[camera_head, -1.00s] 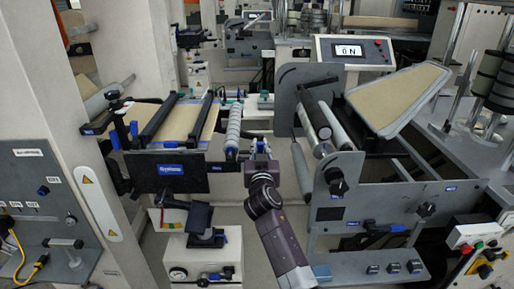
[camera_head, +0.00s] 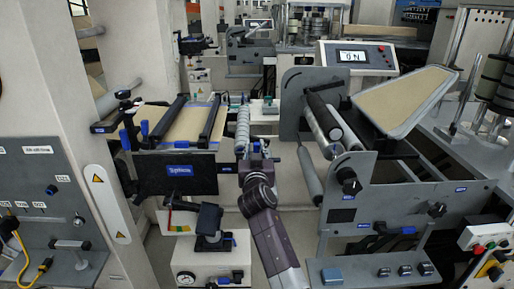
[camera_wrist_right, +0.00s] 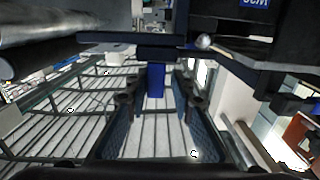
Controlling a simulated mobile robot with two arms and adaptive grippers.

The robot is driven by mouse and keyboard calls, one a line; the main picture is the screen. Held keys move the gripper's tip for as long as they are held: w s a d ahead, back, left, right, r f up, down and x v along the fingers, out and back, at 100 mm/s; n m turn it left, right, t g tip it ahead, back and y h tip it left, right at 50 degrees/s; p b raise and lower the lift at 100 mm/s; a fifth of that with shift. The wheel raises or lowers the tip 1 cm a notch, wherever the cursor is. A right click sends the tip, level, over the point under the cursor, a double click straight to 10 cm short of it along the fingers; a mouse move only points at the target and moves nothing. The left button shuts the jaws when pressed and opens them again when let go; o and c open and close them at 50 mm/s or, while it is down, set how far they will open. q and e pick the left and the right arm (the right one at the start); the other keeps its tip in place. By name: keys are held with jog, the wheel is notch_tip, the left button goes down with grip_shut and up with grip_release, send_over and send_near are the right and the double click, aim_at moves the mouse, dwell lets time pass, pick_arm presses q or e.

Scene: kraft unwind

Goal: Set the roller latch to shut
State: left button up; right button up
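A blue tab (camera_wrist_right: 155,78), which looks like the latch handle, hangs under a dark bar in the right wrist view. In the head view, a light ribbed roller (camera_head: 243,128) stands at the right side of the left machine, with a small blue part (camera_head: 240,149) at its near end. My right gripper (camera_head: 254,150) is just right of and below that end. In the wrist view my right gripper (camera_wrist_right: 155,100) is open, with one finger on each side of the blue tab. I cannot tell whether they touch it. The latch's position is unclear. My left gripper is not in view.
The left machine's frame (camera_head: 150,172) with its dark plate is left of my arm. The right machine's grey side plate (camera_head: 375,200) and rollers (camera_head: 325,120) are close on the right. A narrow floor gap lies between them. A display panel (camera_head: 357,57) stands behind.

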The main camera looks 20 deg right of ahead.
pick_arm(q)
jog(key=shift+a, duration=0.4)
pick_arm(e)
jog(key=shift+o, duration=0.7)
jog(key=shift+a, duration=0.15)
jog(key=shift+r, duration=0.4)
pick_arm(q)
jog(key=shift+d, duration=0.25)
pick_arm(e)
notch_tip(320, 180, up, 9)
jog(key=shift+r, duration=0.15)
